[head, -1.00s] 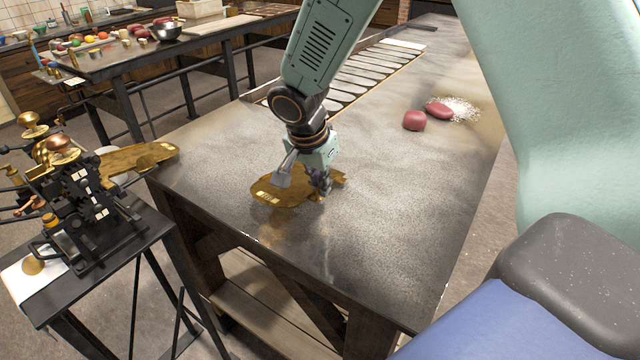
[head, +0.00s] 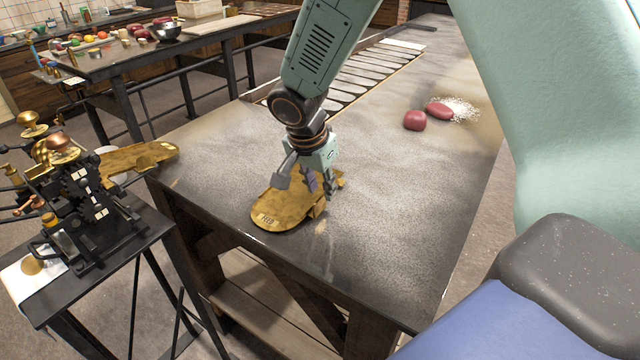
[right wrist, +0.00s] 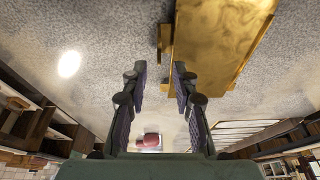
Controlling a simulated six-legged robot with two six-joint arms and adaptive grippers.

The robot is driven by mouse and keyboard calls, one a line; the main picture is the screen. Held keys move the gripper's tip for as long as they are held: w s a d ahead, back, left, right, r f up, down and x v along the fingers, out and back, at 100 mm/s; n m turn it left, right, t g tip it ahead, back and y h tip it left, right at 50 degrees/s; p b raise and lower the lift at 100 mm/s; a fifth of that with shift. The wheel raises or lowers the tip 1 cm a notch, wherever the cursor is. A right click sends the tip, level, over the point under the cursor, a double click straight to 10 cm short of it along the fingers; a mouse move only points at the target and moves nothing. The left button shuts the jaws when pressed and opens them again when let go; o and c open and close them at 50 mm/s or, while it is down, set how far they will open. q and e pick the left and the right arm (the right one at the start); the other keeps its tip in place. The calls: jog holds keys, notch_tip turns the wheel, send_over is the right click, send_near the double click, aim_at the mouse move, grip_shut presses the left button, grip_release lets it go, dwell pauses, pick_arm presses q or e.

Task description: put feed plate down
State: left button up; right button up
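The feed plate (head: 280,208) is a long, rounded brass plate with a small label at its near end. It appears to lie flat on the dark metal-topped table (head: 400,220), near its front left edge. My right gripper (head: 321,192) is just above the tabletop at the right side of the plate, pointing down. In the right wrist view its two fingers (right wrist: 156,75) are spread with nothing between them, and the plate (right wrist: 215,45) lies beside and beyond the right finger. The far part of the plate is partly hidden by my gripper in the head view. My left gripper is not in view.
A black and brass roller machine (head: 80,195) stands on a small stand at the left, with a brass plate (head: 130,160) reaching toward the table. Red lumps (head: 415,120) lie near white powder. A slotted tray (head: 365,75) is at the back. The table's right side is clear.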

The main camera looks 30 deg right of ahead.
jog(key=p+v, duration=0.1)
jog(key=v, duration=1.1)
jog(key=shift+s, duration=0.1)
